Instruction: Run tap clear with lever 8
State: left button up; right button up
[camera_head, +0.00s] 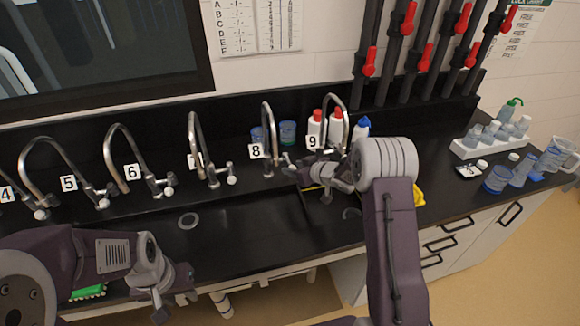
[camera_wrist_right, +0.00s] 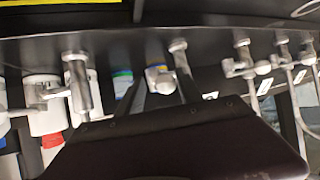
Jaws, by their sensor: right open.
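Tap 8 (camera_head: 267,135) is a curved steel spout at the back of the black counter, with its label (camera_head: 256,151) beside it. My right gripper (camera_head: 288,172) is open, low beside the base of tap 8.
Tap 9 (camera_head: 345,110) stands right of my right gripper, with red-capped bottles (camera_head: 314,130) behind. Taps 7 (camera_head: 193,135), 6 (camera_head: 125,138) and 5 (camera_head: 45,150) stand to the left. A rack of bottles (camera_head: 490,150) is at the far right. The counter's middle is clear.

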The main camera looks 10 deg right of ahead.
jog(key=shift+w+d+r+p, duration=0.15)
jog(key=shift+w+d+p, duration=0.1)
jog(key=shift+d+p, duration=0.35)
jog(key=shift+w+d+r+p, duration=0.1)
jog(key=shift+w+d+p, duration=0.2)
jog(key=shift+d, duration=0.35)
jog(key=shift+w+d+p, duration=0.25)
jog(key=shift+d+p, duration=0.25)
jog(key=shift+w+d+p, duration=0.2)
jog(key=shift+d+p, duration=0.25)
jog(key=shift+w+d+f, duration=0.1)
jog(key=shift+d+f, duration=0.05)
jog(key=shift+d, duration=0.05)
jog(key=shift+a, duration=0.1)
dwell(1.6)
